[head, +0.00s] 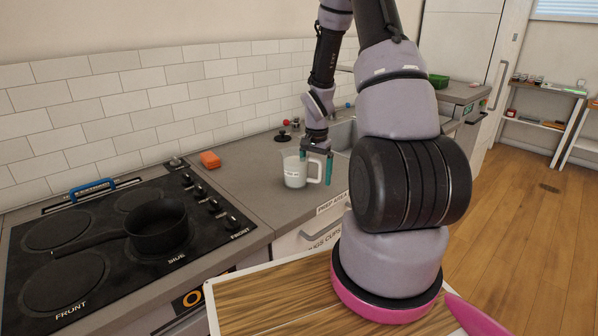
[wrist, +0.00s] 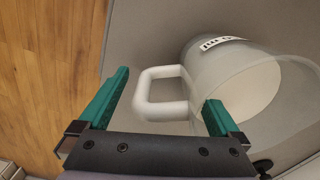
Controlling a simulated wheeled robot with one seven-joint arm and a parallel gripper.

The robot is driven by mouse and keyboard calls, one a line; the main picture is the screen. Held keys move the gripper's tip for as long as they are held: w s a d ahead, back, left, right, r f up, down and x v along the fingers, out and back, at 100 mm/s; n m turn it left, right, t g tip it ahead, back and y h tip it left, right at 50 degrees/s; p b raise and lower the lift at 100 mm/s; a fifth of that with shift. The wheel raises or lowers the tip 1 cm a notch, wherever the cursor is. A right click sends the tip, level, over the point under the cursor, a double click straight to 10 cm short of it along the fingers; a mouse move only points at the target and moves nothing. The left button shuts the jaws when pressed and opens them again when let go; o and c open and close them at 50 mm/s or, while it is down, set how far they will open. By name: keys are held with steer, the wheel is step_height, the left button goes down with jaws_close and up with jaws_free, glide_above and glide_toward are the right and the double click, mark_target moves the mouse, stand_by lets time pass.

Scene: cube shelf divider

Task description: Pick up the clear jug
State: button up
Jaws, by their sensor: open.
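The clear jug (head: 295,168) stands upright on the grey counter, with a white handle on its right side in the head view. In the wrist view the jug (wrist: 240,75) fills the right side, and its white handle (wrist: 150,93) lies between my two teal fingers. My gripper (head: 316,167) is open at the handle. In the wrist view my gripper (wrist: 160,100) has one finger left of the handle and the other between the handle and the jug body, or in front of it; I cannot tell which. Contact is not clear.
A black pan (head: 157,228) sits on the black stove (head: 95,275) at the left. A sink (head: 343,137) is behind my gripper. The counter's front edge is close to the jug.

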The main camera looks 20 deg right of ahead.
jaws_close()
step_height(320, 180, up, 10)
steer(key=shift+r, duration=0.1)
stand_by(0.5)
